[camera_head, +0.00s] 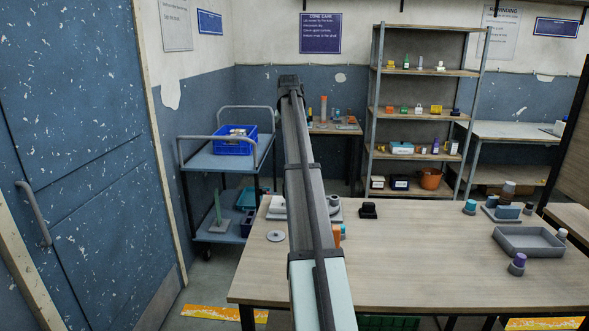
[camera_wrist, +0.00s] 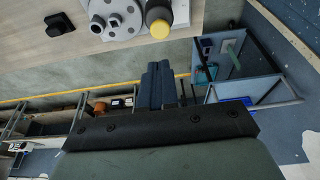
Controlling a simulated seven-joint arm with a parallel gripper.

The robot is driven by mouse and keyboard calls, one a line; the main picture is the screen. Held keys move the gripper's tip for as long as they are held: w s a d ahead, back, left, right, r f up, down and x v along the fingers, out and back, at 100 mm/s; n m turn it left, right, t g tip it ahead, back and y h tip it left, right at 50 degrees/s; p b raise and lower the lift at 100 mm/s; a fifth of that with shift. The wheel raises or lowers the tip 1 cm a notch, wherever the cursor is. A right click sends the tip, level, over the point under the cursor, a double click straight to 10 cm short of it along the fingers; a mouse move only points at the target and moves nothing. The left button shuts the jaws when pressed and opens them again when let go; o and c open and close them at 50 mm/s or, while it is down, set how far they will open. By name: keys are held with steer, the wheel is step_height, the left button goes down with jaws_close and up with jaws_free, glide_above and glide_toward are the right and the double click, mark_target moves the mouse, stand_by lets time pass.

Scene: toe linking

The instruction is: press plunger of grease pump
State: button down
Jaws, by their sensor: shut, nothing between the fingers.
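A yellow round knob with a dark cap (camera_wrist: 158,18), likely the pump's plunger, shows at the table's edge in the wrist view. It stands beside a grey round part with holes (camera_wrist: 112,16). In the head view my arm hides the knob; part of the round grey part (camera_head: 335,210) shows just right of the arm. My gripper (camera_wrist: 160,68) is shut and empty, with its fingers below the knob in the wrist picture and apart from it.
A black block (camera_head: 368,211) sits right of the grey part on the wooden table (camera_head: 430,265). A grey disc (camera_head: 276,236) lies left of my arm. A grey tray (camera_head: 528,241) and several small parts occupy the table's right. A blue cart (camera_head: 225,158) stands behind left. The table's middle is clear.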

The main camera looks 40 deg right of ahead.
steer(key=shift+s+d+r, duration=0.25)
steer(key=shift+r, duration=0.2)
steer(key=shift+s+d+r, duration=0.25)
steer(key=shift+r, duration=0.15)
steer(key=x, duration=1.3)
steer(key=shift+s+a, duration=0.25)
steer(key=shift+s, duration=0.1)
steer(key=shift+f, duration=0.55)
steer(key=shift+f, duration=1.45)
